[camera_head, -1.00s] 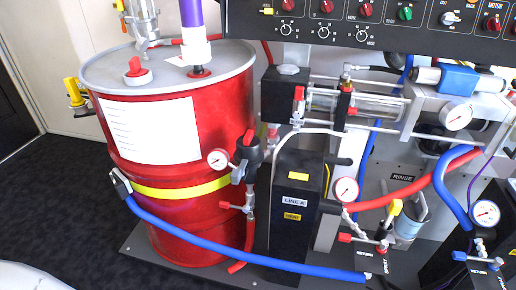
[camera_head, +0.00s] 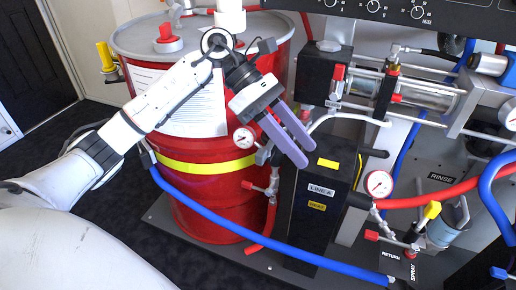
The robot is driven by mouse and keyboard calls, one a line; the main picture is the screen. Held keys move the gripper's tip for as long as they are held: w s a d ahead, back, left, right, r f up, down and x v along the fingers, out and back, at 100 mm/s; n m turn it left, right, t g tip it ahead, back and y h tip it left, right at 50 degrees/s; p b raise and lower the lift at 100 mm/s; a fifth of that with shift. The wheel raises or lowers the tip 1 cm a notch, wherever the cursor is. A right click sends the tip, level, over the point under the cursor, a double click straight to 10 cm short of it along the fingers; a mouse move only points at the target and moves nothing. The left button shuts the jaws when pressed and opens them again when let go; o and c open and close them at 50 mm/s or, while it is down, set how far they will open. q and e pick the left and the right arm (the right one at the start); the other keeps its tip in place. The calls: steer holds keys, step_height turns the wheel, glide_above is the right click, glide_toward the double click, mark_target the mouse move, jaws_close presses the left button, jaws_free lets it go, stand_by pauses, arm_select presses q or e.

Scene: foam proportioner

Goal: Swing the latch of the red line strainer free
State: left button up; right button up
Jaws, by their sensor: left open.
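My left gripper (camera_head: 304,156) reaches in from the left across the red drum. Its two purple fingers are apart, with nothing seen between them, and point down and right. The line strainer (camera_head: 264,156), a dark body on the red line at the drum's right side, is mostly hidden behind the fingers. Its red latch cannot be made out. The fingertips appear over the strainer's right side and the top of the black LINE A box (camera_head: 318,195); whether they touch anything cannot be told. My right gripper is not in view.
The red drum (camera_head: 190,190) stands left of the strainer, with a small gauge (camera_head: 243,138) between them. A red-handled valve (camera_head: 262,187) sits below. A blue hose (camera_head: 230,233) runs low across the front. Pump pipework (camera_head: 425,97) crowds the right.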

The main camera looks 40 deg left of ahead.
mark_target(261, 152)
arm_select(q)
steer(key=a+r+y, duration=0.3)
steer(key=a+y, duration=0.3)
steer(key=a, duration=0.8)
steer(key=shift+m, duration=0.4)
steer(key=x, duration=0.3)
steer(key=b+x, duration=0.1)
steer(key=x, duration=0.1)
steer(key=b+x, duration=0.1)
steer(key=x, duration=0.2)
steer(key=shift+d+f, duration=0.25)
steer(key=shift+d, duration=0.15)
steer(key=shift+d+f, duration=0.15)
steer(key=shift+f, duration=0.3)
steer(key=shift+w, duration=0.1)
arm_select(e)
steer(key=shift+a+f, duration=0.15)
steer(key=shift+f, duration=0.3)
arm_select(q)
steer(key=c, duration=1.1)
steer(key=shift+o, duration=0.2)
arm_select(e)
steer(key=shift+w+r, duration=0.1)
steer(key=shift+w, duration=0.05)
